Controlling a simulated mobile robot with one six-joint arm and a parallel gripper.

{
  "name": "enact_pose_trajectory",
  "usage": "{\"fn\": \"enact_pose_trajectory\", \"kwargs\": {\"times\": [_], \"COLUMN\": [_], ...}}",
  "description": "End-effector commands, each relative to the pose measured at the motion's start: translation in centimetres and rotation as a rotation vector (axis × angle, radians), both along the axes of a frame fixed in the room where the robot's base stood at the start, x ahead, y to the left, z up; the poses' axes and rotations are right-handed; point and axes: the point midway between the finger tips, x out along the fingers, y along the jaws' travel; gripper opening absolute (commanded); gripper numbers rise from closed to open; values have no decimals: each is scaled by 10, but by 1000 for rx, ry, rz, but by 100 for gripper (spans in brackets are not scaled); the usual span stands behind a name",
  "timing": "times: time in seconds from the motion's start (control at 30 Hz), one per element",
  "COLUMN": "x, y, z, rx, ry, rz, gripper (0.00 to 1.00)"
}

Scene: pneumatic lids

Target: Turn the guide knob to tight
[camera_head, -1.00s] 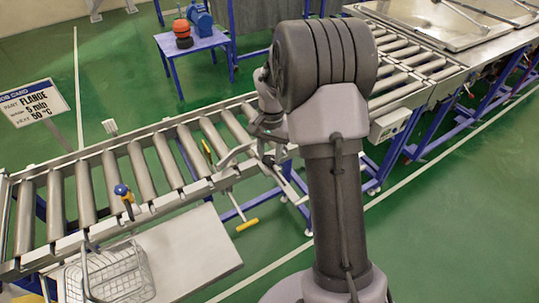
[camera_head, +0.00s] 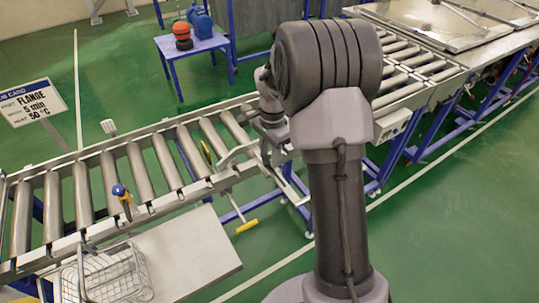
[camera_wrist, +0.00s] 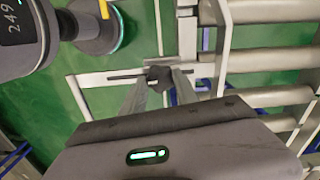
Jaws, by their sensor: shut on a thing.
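The guide knob (camera_wrist: 158,75) shows in the wrist view as a small dark knob on a thin cross bar beside the roller conveyor. My gripper (camera_wrist: 157,87) is shut on it, with one grey finger on each side. Its pointing direction and any tight or loose mark cannot be made out. In the head view my gripper (camera_head: 270,154) is at the conveyor's near rail, partly hidden by my arm, and the knob cannot be told apart there.
The roller conveyor (camera_head: 137,172) runs across the view. A blue-topped handle (camera_head: 120,190) stands on its near rail. A wire basket (camera_head: 115,277) sits by a grey shelf (camera_head: 188,255). A yellow T-handle (camera_head: 247,225) sticks out below. Green floor lies open at right.

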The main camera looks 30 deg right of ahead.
Motion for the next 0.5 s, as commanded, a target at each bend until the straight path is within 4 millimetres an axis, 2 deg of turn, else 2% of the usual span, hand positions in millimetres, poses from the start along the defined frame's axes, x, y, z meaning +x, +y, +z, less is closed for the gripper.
{"fn": "enact_pose_trajectory", "kwargs": {"times": [0.37,0.4,0.5], "x": [0,0,0], "y": [0,0,0], "z": [0,0,0], "rx": [0,0,0], "ry": [0,0,0], "rz": [-4,-3,-3], "gripper": [0,38,58]}}
